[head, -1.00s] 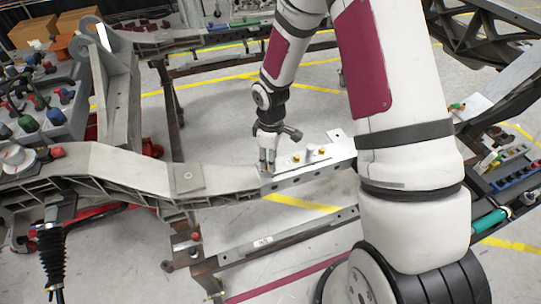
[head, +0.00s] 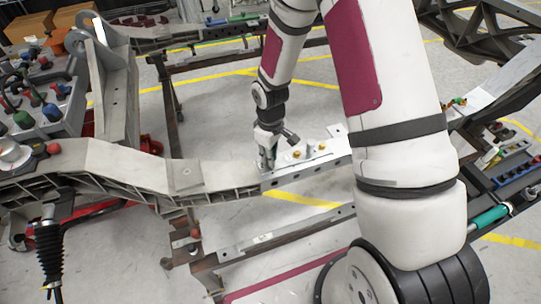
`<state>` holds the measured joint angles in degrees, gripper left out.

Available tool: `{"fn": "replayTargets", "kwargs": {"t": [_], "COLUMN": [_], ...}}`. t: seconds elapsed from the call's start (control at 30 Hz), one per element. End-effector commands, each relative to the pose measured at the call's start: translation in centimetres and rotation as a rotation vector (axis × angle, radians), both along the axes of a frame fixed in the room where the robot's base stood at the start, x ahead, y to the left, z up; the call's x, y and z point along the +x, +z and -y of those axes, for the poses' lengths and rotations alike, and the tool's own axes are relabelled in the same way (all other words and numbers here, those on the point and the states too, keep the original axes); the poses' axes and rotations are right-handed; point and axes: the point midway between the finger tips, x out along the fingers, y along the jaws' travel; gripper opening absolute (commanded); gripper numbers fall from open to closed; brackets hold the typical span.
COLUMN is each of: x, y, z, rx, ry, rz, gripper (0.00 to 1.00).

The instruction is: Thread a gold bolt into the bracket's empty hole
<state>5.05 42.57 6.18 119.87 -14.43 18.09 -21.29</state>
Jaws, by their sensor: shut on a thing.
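The bracket (head: 325,157) is a pale metal plate fixed at the right end of a grey beam. Two gold bolts, a nearer one (head: 297,154) and a farther one (head: 321,146), stand in its top. My gripper (head: 266,168) points straight down at the bracket's left end, left of both bolts. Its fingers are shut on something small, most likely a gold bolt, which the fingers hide. The hole under the fingertips is hidden too, so I cannot tell whether the held thing touches it.
A tall grey upright (head: 116,95) stands at the back left. A lower rail (head: 285,235) crosses in front. My arm fills the right middle.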

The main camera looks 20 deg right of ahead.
Motion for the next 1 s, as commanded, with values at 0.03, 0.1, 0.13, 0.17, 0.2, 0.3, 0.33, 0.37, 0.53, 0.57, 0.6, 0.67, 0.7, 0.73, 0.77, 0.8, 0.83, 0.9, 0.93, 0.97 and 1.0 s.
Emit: {"fn": "replayTargets", "kwargs": {"t": [0.03, 0.1, 0.13, 0.17, 0.2, 0.3, 0.33, 0.37, 0.53, 0.57, 0.6, 0.67, 0.7, 0.73, 0.77, 0.8, 0.83, 0.9, 0.93, 0.97, 1.0], "x": [0.10, 0.10, 0.09, 0.10, 0.09, 0.07, 0.08, 0.07, 0.06, 0.06, 0.05, 0.04, 0.04, 0.03, 0.03, 0.02, 0.02, 0.00, 0.00, 0.00, 0.00], "y": [-0.04, -0.08, -0.10, -0.11, -0.13, -0.19, -0.18, -0.17, -0.20, -0.21, -0.22, -0.23, -0.23, -0.24, -0.24, -0.24, -0.24, -0.25, -0.25, -0.25, -0.25], "z": [-0.13, -0.14, -0.16, -0.13, -0.18, -0.19, -0.11, -0.12, -0.16, -0.15, -0.14, -0.14, -0.14, -0.14, -0.14, -0.15, -0.15, -0.13, -0.13, -0.13, -0.12], "rx": [-0.001, 0.000, 0.000, -0.001, 0.000, 0.000, 0.000, 0.001, 0.000, 0.000, 0.001, 0.001, 0.001, 0.002, 0.002, 0.001, 0.001, 0.001, 0.001, 0.001, 0.000], "ry": [-0.091, -0.236, -0.297, -0.360, -0.442, -0.649, -0.637, -0.641, -0.821, -0.845, -0.869, -0.879, -0.878, -0.878, -0.877, -0.876, -0.876, -0.875, -0.875, -0.875, -0.874], "rz": [0.002, 0.003, 0.003, 0.003, 0.003, 0.003, 0.003, 0.002, 0.003, 0.003, 0.002, 0.002, 0.002, 0.001, 0.001, 0.000, 0.000, 0.000, 0.000, 0.000, 0.001], "gripper": [0.00, 0.00, 0.00, 0.00, 0.00, 0.00, 0.00, 0.00, 0.00, 0.00, 0.00, 0.00, 0.00, 0.00, 0.00, 0.17, 0.24, 0.38, 0.38, 0.38, 0.38]}}
